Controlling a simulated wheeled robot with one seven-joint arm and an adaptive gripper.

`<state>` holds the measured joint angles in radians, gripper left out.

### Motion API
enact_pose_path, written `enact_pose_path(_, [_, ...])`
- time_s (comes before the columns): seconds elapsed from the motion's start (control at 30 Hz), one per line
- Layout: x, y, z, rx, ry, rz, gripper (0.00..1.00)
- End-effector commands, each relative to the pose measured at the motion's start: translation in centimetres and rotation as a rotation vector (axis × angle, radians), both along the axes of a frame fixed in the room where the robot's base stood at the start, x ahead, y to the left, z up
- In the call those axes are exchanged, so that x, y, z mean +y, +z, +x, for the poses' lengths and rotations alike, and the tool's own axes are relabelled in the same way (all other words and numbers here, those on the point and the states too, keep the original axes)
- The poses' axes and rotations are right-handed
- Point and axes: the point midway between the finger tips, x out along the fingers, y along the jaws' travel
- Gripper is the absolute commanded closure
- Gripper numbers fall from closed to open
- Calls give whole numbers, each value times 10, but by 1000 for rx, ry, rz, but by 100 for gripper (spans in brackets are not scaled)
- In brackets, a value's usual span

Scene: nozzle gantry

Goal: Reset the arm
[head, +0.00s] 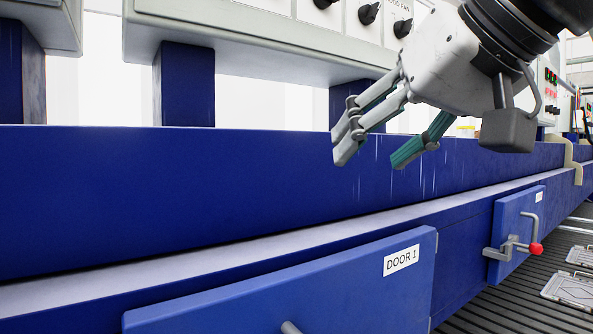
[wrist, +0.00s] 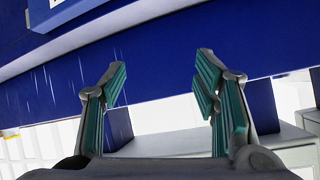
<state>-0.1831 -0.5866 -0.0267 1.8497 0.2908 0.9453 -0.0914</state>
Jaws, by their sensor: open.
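My gripper (head: 385,157) hangs from the upper right in the head view, in front of the long blue beam (head: 200,195). Its fingers are spread apart, with teal pads showing and nothing between them. In the wrist view my gripper (wrist: 158,85) also shows open and empty, with the blue beam (wrist: 160,62) beyond the fingertips. I cannot tell the exact distance between the fingers and the beam.
Below the beam, a blue door labelled DOOR 1 (head: 300,295) is in front. Another blue door (head: 510,235) with a red-knobbed handle (head: 536,249) is at right. A grey panel with black knobs (head: 290,35) is above. Dark ribbed floor (head: 500,308) lies lower right.

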Motion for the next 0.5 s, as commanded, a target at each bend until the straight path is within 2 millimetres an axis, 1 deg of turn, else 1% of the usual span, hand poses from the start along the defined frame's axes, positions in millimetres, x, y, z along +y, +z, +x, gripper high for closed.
enact_pose_path(0.03, [-10, -33, -8, 71, -21, -32, 44])
enact_pose_path(0.07, [-16, -52, -14, 114, -32, -52, 44])
enact_pose_path(0.1, [-24, -78, -23, 171, -48, -77, 44])
enact_pose_path(0.17, [-36, -115, -38, 258, -71, -114, 44])
enact_pose_path(0.2, [-44, -139, -49, 317, -87, -138, 44])
enact_pose_path(0.27, [-55, -172, -68, 401, -108, -173, 44])
enact_pose_path(0.3, [-62, -193, -81, 455, -122, -194, 44])
enact_pose_path(0.37, [-71, -220, -99, 529, -141, -221, 44])
enact_pose_path(0.4, [-77, -236, -112, 575, -152, -239, 44])
enact_pose_path(0.5, [-89, -271, -141, 678, -176, -277, 44])
